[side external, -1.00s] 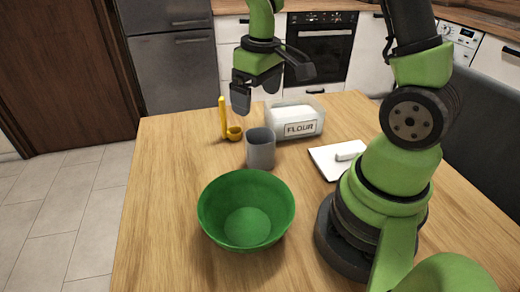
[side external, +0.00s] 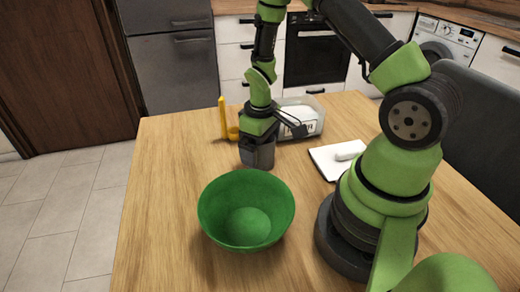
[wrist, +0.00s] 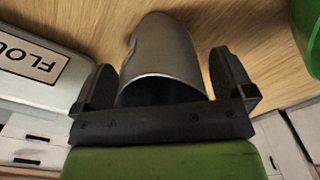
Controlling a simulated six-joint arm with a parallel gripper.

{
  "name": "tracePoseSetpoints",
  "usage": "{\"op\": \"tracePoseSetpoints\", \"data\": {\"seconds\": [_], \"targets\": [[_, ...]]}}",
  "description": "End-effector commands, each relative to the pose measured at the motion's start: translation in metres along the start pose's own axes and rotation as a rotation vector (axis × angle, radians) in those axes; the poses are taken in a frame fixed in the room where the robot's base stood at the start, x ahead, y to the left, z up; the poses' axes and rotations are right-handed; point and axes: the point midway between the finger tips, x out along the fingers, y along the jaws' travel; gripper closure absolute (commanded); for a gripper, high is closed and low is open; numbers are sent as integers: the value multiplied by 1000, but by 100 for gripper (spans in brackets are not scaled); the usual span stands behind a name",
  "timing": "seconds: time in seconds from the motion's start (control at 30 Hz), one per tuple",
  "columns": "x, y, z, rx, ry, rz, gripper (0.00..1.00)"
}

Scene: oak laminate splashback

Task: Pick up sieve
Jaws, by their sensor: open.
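The sieve (wrist: 162,45) looks like a plain grey metal cup standing on the wooden table. In the wrist view its rim faces me and it sits between the two dark fingers of my gripper (wrist: 165,78). The fingers are open, one on each side of the cup, with a small gap visible on the right. In the side view my gripper (side external: 257,153) points down over the sieve and hides most of it.
A green bowl (side external: 246,188) stands in front of the sieve, close by. A flour container (side external: 305,108) is behind right, partly covered by my gripper. A yellow utensil (side external: 223,118) stands behind left. A white board (side external: 325,165) lies at right. The table's left side is clear.

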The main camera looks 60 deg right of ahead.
Motion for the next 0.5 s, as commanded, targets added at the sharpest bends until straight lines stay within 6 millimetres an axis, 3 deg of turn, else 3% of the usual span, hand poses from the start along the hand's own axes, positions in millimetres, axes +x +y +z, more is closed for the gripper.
{"op": "tracePoseSetpoints", "data": {"seconds": [0.3,0.5], "targets": [[5,0,0,1,1,0,2],[5,0,0,1,1,0,46]]}}
